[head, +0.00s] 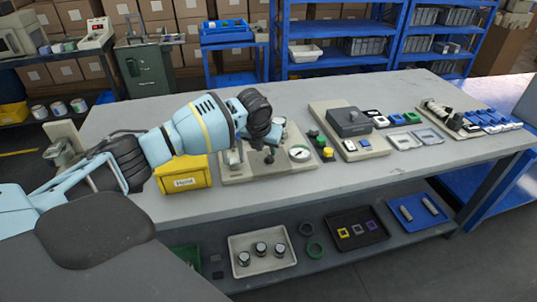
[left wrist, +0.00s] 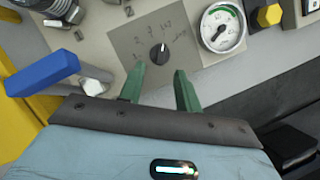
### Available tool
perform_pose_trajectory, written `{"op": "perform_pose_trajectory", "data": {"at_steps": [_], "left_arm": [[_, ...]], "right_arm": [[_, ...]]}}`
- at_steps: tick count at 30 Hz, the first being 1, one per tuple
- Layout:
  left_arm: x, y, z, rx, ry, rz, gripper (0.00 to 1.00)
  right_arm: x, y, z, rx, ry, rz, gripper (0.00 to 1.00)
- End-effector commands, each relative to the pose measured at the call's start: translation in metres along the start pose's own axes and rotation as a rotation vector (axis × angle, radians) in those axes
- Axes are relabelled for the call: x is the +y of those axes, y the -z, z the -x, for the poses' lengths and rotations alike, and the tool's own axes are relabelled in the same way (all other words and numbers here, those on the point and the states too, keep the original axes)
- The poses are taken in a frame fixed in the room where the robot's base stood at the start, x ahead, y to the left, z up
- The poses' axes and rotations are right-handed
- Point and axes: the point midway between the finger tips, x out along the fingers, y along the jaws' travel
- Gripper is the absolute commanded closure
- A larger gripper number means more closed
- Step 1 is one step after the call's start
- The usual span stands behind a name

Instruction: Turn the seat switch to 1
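The seat switch is a black rotary knob (left wrist: 160,54) on a grey square dial plate with markings too small to read for certain. It sits on a beige panel (left wrist: 108,42), which also shows on the table in the head view (head: 230,172). My left gripper (left wrist: 160,80) has two green fingers spread apart and empty. In the left wrist view the fingertips are just below the knob, one on each side of its line, not closed on it. In the head view my left arm hides part of the panel. My right gripper is not in view.
A round gauge (left wrist: 222,27) stands right of the knob. A blue-handled lever (left wrist: 42,74) is to its left. A yellow bin (head: 184,174) sits left of the panel. A grey box fixture (head: 349,122) and small parts lie to the right. The table's front strip is clear.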

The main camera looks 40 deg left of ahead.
Motion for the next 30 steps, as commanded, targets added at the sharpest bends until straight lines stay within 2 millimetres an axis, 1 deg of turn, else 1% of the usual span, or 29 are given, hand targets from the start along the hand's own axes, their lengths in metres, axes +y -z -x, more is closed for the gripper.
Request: {"op": "perform_pose_trajectory", "data": {"at_steps": [1, 3, 9, 13, 20, 23, 28, 30], "left_arm": [[0.0, 0.002, -0.011, 0.004, -0.002, 0.001, 0.66], [0.0, 0.001, -0.021, 0.003, -0.001, 0.0, 0.66], [0.0, 0.001, -0.04, 0.001, 0.0, 0.0, 0.66], [0.0, 0.0, -0.045, -0.001, 0.0, 0.0, 0.66], [0.0, -0.001, -0.045, -0.002, 0.0, 0.0, 0.66], [0.0, -0.001, -0.045, -0.002, 0.0, 0.0, 0.77], [0.0, 0.0, -0.045, -0.002, 0.0, 0.0, 0.99], [0.0, 0.0, -0.045, -0.001, 0.0, 0.0, 1.0]], "right_arm": [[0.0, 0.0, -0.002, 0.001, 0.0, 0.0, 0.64], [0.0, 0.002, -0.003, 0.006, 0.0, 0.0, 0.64], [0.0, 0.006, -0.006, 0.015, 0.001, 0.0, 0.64], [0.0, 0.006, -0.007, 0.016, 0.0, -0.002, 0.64], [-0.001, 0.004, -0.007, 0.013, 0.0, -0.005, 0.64], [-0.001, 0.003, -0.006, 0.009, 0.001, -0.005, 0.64], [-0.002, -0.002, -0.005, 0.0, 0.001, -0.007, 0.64], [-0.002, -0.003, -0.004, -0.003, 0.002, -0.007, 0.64]]}}
